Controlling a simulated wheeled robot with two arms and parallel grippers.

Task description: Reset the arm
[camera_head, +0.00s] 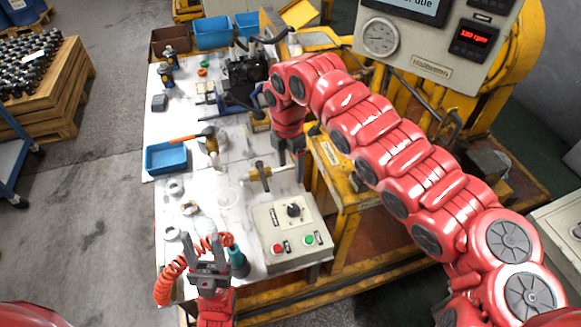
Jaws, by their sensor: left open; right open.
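My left gripper (207,247) is at the bottom centre, over the near end of the white workbench (228,199). Its two dark fingers point away from me and stand apart, with nothing between them. An orange coiled hose (167,285) and a teal-tipped tool (238,262) lie close beside it; I cannot tell whether they touch it. My red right arm (385,140) reaches in from the lower right and bends down at the bench's right edge. My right gripper (301,172) hangs there, pointing down, open, with no held object visible.
A control box (275,242) with a knob and red and green buttons sits between the grippers. A blue tray (166,158), rings and tools lie on the bench. A yellow machine with a gauge panel (415,62) stands behind my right arm.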

